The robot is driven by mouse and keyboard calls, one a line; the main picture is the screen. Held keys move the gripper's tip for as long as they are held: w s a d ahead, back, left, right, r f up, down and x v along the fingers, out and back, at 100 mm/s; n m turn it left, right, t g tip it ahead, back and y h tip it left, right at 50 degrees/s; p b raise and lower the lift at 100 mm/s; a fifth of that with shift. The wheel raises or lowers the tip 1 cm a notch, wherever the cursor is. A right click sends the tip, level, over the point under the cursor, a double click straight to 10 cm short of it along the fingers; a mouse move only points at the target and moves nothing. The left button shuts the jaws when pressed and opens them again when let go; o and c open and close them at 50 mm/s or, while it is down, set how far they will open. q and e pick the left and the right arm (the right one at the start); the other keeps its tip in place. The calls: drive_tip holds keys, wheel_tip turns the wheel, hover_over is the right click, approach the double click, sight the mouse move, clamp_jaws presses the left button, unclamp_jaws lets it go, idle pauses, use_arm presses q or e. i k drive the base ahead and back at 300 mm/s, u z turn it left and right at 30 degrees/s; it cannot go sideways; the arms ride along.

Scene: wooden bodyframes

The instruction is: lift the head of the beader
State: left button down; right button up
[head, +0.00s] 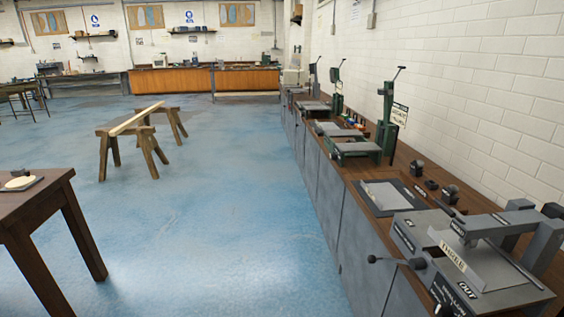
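No machine has a label I can read as beader, so I cannot tell for sure which one it is. A large grey machine (480,262) stands at the near right end of the bench. Further along is a green machine (356,147) with a flat grey bed, a tall green column (387,112) and a top handle. Neither of my grippers is in view.
A long bench with a wooden top (370,175) and grey cabinets runs along the white brick wall. A grey plate (391,196) and small dark blocks lie on it. Sawhorses bear a beam (136,118); a wooden table (45,194) stands left. The blue floor between is clear.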

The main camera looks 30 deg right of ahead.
sight(477, 227)
drive_tip(key=z, duration=2.4)
drive_tip(key=i, duration=0.35)
drive_tip(key=z, duration=0.8)
